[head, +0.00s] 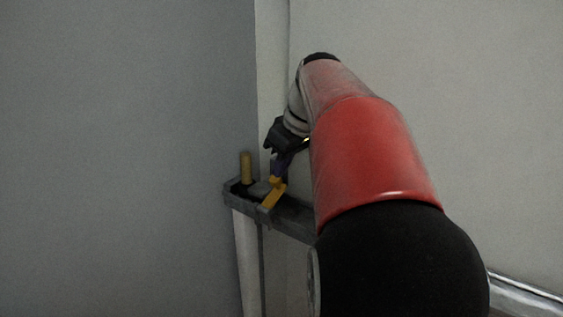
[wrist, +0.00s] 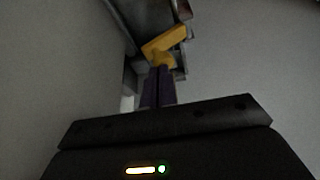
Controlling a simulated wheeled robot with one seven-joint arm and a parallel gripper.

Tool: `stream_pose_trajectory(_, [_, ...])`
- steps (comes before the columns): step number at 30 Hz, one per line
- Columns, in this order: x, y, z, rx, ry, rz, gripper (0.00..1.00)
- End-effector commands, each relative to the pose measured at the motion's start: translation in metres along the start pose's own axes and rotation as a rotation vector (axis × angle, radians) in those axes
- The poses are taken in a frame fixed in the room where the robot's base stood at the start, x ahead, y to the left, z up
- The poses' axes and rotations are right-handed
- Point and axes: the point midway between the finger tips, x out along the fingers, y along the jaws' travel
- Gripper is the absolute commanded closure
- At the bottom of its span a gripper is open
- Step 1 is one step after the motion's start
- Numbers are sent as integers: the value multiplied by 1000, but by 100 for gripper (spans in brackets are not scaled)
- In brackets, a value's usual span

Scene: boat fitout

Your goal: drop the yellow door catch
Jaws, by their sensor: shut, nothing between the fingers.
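The yellow door catch (head: 272,192) lies at the front edge of a narrow grey shelf with a raised rim (head: 295,218) in the head view. It also shows in the wrist view (wrist: 163,45), just beyond my fingertips. My gripper (head: 277,172) is above the shelf, right at the catch. In the wrist view its two dark purple fingers (wrist: 160,72) are together with nothing between them. The tips overlap the near end of the catch in the picture; whether they touch it I cannot tell.
A tan upright peg or cylinder (head: 246,167) stands at the left end of the shelf. A grey wall (head: 130,150) is close on the left and a pale wall (head: 450,110) is behind. My red and black arm hides the shelf's right part.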

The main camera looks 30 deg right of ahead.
Motion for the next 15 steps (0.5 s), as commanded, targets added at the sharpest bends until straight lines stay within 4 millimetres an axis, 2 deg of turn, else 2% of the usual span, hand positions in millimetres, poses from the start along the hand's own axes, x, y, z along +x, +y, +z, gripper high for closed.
stream_pose_trajectory(15, [5,2,2,-1,0,0,100])
